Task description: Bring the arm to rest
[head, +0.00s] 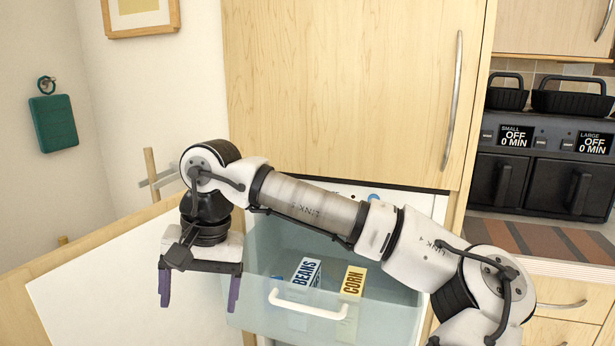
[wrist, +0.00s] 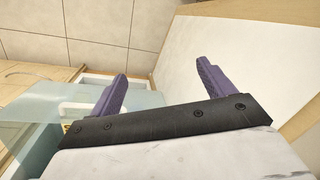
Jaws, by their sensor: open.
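My arm reaches in the head view from the lower right across to the left, bent at the elbow. My gripper (head: 199,288) hangs pointing down at the left, with its two purple fingers spread apart and nothing between them. In the wrist view the fingers (wrist: 160,88) are also wide apart and empty, with floor tiles and a pale panel beyond them. The gripper is to the left of a pulled-out clear drawer (head: 258,310) and apart from its handle. No mug shows in either view.
The drawer holds a beans box (head: 305,272) and a corn box (head: 352,283). A tall wooden cabinet door (head: 340,90) stands behind the arm. An open white-faced wooden panel (head: 95,290) is at lower left. A dark oven unit (head: 545,180) is at right.

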